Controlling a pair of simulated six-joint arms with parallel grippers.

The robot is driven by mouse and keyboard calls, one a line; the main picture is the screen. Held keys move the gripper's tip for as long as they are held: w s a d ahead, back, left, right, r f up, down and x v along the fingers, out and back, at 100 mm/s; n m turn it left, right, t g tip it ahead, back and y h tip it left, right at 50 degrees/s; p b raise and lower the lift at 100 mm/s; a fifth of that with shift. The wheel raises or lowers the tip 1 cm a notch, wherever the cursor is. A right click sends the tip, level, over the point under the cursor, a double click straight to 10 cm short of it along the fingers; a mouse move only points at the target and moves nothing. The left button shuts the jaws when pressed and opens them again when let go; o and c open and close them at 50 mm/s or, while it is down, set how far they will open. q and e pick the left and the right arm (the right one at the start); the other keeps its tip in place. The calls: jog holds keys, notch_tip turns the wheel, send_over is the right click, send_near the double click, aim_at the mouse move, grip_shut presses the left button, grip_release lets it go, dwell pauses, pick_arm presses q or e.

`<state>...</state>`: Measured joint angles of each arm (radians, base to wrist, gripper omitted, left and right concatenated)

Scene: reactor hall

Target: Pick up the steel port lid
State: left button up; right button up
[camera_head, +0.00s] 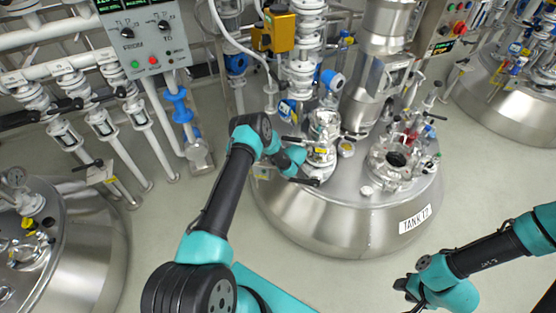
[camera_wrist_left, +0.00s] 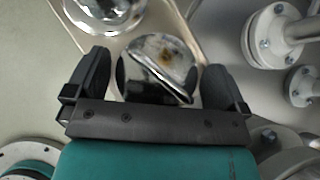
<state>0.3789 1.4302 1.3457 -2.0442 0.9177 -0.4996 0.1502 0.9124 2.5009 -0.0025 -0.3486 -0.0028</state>
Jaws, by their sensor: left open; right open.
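A shiny, mirror-like round steel piece (camera_wrist_left: 158,68) with a brown spot sits between the spread fingers of my left gripper (camera_wrist_left: 160,85) in the left wrist view; it looks like the steel port lid. The fingers stand on both sides of it, and I cannot tell whether they touch it. In the head view my left gripper (camera_head: 307,162) is over the left part of the labelled tank's top, beside shiny steel fittings (camera_head: 323,125); the lid is hard to make out there. My right gripper (camera_head: 405,296) is open and empty over the floor at the lower right.
The steel tank (camera_head: 320,220) carries a glass-topped port (camera_head: 392,162) with valves and a small white cap (camera_head: 366,190). Another tank (camera_head: 80,250) stands at left and one (camera_head: 510,95) at upper right. Pipes and a control box (camera_head: 145,40) line the back.

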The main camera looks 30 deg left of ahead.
dwell(0.3)
pick_arm(q)
jog(key=c, duration=0.8)
jog(key=shift+r, duration=0.1)
jog(key=shift+r, duration=0.55)
notch_tip(320, 180, up, 2)
jog(key=shift+r, duration=0.15)
jog(key=s+d, duration=0.2)
jog(key=s, duration=0.2)
jog(key=s+d+r, duration=0.1)
jog(key=s+d, duration=0.2)
jog(key=s, duration=0.2)
jog(key=s+d, duration=0.3)
jog(key=s, duration=0.1)
jog(key=shift+s+d+r, duration=0.2)
jog(key=shift+s, duration=0.15)
